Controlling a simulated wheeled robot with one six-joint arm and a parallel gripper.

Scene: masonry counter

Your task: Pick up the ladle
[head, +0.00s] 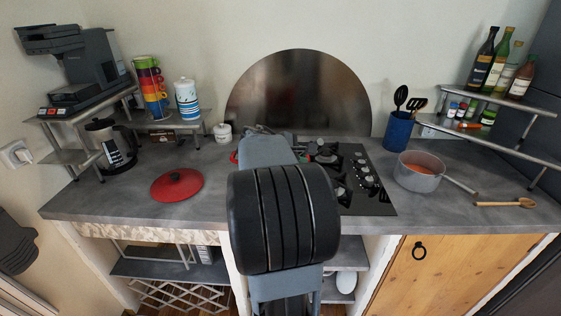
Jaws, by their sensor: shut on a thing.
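My arm reaches forward over the middle of the counter, and its links cover most of my gripper. Only a small grey part of the gripper (263,129) shows past the far end of the arm, left of the hob. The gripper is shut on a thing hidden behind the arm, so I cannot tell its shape. I cannot make out a ladle for sure. A red rim (234,157) peeks out at the arm's left side, and the rest of it is hidden.
A red lid (177,185) lies left on the counter (110,202). Right of the arm are the black hob (372,204), a blue crock (398,130) with black utensils, a grey saucepan (416,181) of orange food and a wooden spoon (505,204). Shelves with cups and bottles flank both sides.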

